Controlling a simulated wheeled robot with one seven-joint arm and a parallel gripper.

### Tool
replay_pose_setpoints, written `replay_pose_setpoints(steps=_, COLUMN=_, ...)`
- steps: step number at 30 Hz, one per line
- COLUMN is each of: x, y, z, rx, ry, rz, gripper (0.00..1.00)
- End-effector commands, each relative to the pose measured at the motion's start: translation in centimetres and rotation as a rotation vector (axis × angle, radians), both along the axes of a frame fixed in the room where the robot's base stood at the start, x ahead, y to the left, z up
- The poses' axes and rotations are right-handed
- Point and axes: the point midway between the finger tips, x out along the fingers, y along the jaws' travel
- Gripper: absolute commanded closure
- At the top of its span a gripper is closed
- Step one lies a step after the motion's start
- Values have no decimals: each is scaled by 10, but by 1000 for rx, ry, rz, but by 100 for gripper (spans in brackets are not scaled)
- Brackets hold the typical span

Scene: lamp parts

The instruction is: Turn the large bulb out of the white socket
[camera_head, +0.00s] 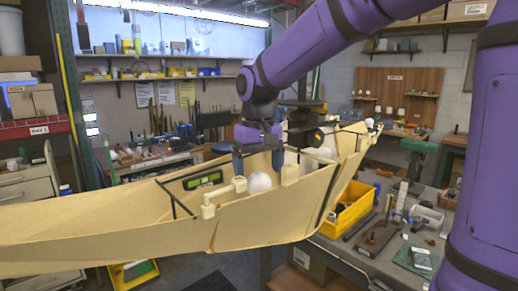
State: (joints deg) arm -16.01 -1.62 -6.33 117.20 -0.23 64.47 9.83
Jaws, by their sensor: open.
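A round white bulb (260,182) shows inside the front part of a long beige, boat-shaped shell (130,235). Its lower part is hidden by the shell's near wall, and I cannot make out a socket under it. My gripper (258,163) points down above the bulb. Its two dark blue fingers are apart, one to the left of the bulb's top and one to the right. I see nothing held between them, and I cannot tell whether they touch the bulb. Another pale rounded shape (325,153) shows farther right in the shell, partly behind thin dark bars.
Thin dark rods cross the shell. A yellow bin (350,208) and a cluttered grey bench (375,255) lie to the right. My purple arm covers the right side.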

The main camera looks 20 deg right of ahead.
Motion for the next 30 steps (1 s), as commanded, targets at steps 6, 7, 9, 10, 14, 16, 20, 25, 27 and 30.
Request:
replay_pose_setpoints(steps=6, x=0, y=0, z=-34, rx=-1, ry=3, rz=1, gripper=12)
replay_pose_setpoints(steps=7, x=0, y=0, z=-37, rx=0, ry=2, rz=1, gripper=12)
replay_pose_setpoints(steps=9, x=0, y=0, z=-43, rx=0, ry=1, rz=1, gripper=12)
replay_pose_setpoints(steps=10, x=0, y=0, z=-46, rx=0, ry=1, rz=1, gripper=12)
replay_pose_setpoints(steps=14, x=0, y=0, z=-52, rx=0, ry=0, rz=1, gripper=12)
replay_pose_setpoints(steps=16, x=0, y=0, z=-53, rx=0, ry=-1, rz=1, gripper=12)
replay_pose_setpoints(steps=20, x=0, y=0, z=-54, rx=0, ry=-1, rz=1, gripper=12)
replay_pose_setpoints(steps=25, x=0, y=0, z=-53, rx=0, ry=-1, rz=1, gripper=26)
replay_pose_setpoints(steps=27, x=0, y=0, z=-53, rx=0, ry=-1, rz=1, gripper=42)
replay_pose_setpoints(steps=30, x=0, y=0, z=-53, rx=0, ry=-1, rz=1, gripper=59)
